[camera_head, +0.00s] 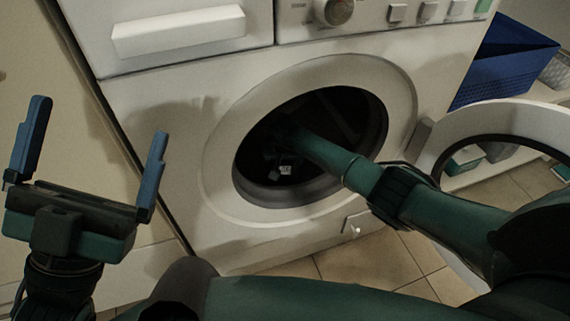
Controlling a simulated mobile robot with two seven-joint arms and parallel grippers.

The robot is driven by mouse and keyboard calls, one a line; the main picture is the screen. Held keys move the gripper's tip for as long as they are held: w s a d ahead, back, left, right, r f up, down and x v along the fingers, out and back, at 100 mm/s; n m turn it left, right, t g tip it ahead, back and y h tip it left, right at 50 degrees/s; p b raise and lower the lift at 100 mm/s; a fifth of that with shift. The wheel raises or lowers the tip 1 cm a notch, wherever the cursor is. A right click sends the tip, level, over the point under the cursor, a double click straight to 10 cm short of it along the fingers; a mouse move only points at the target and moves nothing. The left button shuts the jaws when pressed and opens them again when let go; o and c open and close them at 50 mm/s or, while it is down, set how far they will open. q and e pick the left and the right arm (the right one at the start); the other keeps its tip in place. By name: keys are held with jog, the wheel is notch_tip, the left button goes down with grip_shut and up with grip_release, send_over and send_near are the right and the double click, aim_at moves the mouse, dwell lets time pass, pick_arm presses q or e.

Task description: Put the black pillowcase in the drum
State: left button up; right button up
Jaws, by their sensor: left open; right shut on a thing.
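The washing machine's drum (352,110) is open at the front and dark inside. My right arm reaches through the round opening. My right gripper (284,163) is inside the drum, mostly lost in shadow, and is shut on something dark. The black pillowcase cannot be made out clearly against the dark interior. My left gripper (88,165) is open and empty, with its two blue fingers pointing up, left of the machine's opening and apart from it.
The round door (520,117) stands swung open at the right, close to my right arm. A blue basket (510,65) is behind it. A detergent drawer (178,32) and a knob (334,10) are above the opening. Tiled floor (370,262) shows below.

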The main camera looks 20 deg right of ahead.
jog(key=shift+f, duration=0.45)
pick_arm(q)
jog(key=shift+s+r+m+h, duration=0.15)
jog(key=shift+r+m+h, duration=0.2)
jog(key=shift+m+h, duration=0.05)
pick_arm(e)
jog(key=shift+r, duration=0.1)
jog(key=shift+w+f, duration=0.1)
jog(key=shift+f, duration=0.1)
jog(key=o, duration=1.1)
jog(key=shift+f, duration=0.1)
